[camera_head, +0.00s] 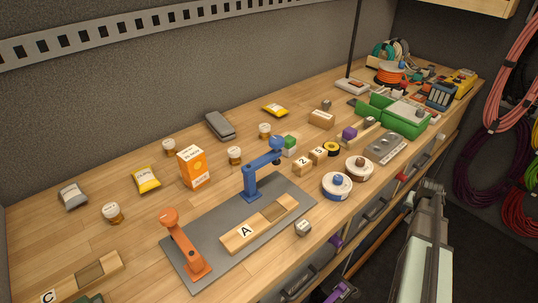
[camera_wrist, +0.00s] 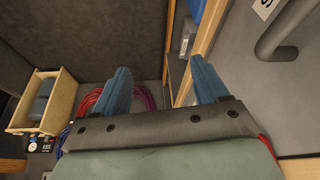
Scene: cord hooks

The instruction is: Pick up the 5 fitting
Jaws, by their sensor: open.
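The 5 fitting (camera_head: 318,154) is a small wooden block with a white label marked 5. It stands on the bench in the head view, between the wooden block marked 2 (camera_head: 302,167) and a black-and-yellow roll (camera_head: 332,149). My gripper (camera_wrist: 163,84) shows in the wrist view with two blue fingers spread apart and nothing between them. The 5 fitting is not seen in the wrist view. In the head view my pale arm is at the lower right, off the bench's front edge and well away from the fitting.
A blue clamp-like stand (camera_head: 252,186) and an orange one (camera_head: 184,245) are on a grey mat (camera_head: 205,218), left of the fitting. White-rimmed spools (camera_head: 337,186) stand to the right. A green bin (camera_head: 405,122) is farther right. Drawers line the bench front.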

